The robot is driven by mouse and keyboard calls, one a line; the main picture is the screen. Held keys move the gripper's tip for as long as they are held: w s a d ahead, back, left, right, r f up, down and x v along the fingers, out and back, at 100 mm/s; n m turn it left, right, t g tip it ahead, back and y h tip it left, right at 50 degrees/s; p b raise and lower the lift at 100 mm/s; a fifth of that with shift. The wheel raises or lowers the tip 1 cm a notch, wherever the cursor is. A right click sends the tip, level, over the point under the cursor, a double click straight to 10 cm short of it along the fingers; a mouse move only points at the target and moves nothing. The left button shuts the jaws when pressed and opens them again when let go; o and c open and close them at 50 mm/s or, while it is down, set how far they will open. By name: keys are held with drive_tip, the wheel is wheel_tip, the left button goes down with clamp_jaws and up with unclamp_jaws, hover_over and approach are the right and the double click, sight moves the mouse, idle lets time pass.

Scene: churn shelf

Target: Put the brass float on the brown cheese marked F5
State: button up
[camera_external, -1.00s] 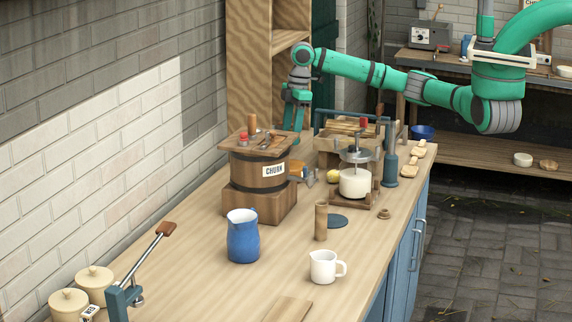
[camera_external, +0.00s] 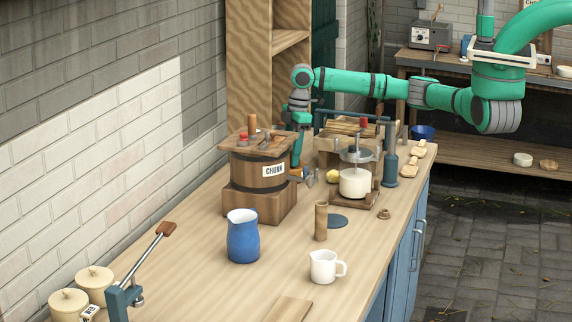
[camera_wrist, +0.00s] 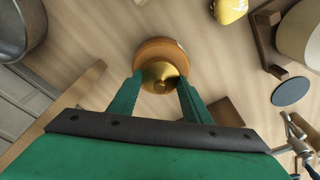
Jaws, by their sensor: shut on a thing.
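In the wrist view, my gripper (camera_wrist: 160,82) is shut on the brass float (camera_wrist: 158,73), a shiny golden round piece with a knob. A brown-orange round cheese (camera_wrist: 155,47) shows directly beneath the float and sticks out beyond it at the far side. A small pale mark is at the cheese's edge, too small to read as F5. I cannot tell whether the float touches the cheese. In the outside view, my gripper (camera_external: 297,155) reaches down behind the churn, which hides the float and the cheese.
The wooden churn (camera_external: 262,170) stands close in front of my gripper. A glass jar of cream (camera_external: 355,183) in a wooden stand is to the right. A yellow object (camera_wrist: 228,10) lies near the cheese. A blue jug (camera_external: 242,238) and white mug (camera_external: 323,267) stand nearer the camera.

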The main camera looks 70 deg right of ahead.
drive_tip(key=o, duration=1)
drive_tip(key=shift+o, duration=0.2)
wheel_tip(320, 180, up, 12)
drive_tip(key=s+d, duration=0.1)
drive_tip(key=shift+s, duration=0.15)
drive_tip(key=shift+d+r, duration=0.1)
drive_tip(key=shift+d, duration=0.05)
